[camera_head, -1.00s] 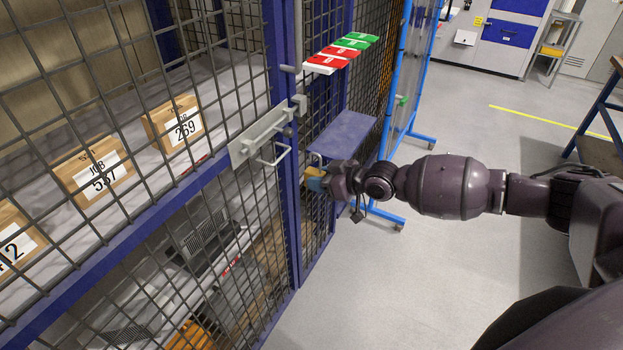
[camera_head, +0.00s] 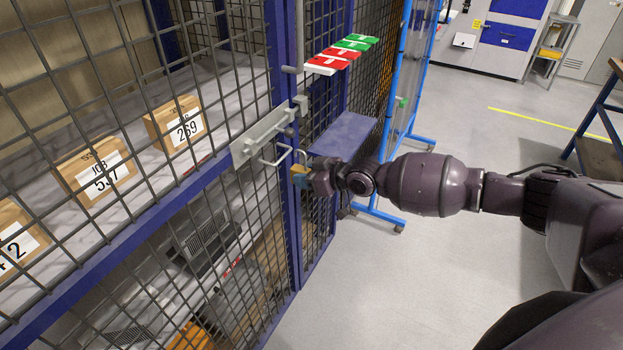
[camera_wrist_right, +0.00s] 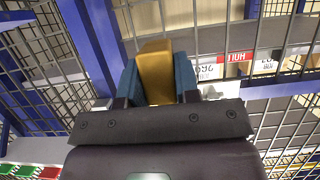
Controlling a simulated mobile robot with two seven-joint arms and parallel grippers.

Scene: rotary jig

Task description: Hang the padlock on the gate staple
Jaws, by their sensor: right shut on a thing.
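The brass padlock (camera_head: 299,173) is held upright in front of the blue gate post, its grey shackle upward, just right of the bolt handle (camera_head: 276,157). In the right wrist view its yellow body (camera_wrist_right: 155,72) sits between two blue fingertips. My right gripper (camera_head: 306,180) is shut on the padlock body. The grey bolt plate (camera_head: 258,140) is on the mesh gate, with grey latch fittings (camera_head: 300,105) on the post above the padlock. I cannot clearly tell which fitting is the staple; the shackle looks apart from those upper fittings. My left gripper is not in view.
A blue shelf plate (camera_head: 345,133) juts out just right of the post, close above my right wrist. Red and green tags (camera_head: 342,55) are higher up. Behind the mesh stand numbered boxes (camera_head: 175,122). A blue-framed stand (camera_head: 400,130) is beyond; the floor at right is open.

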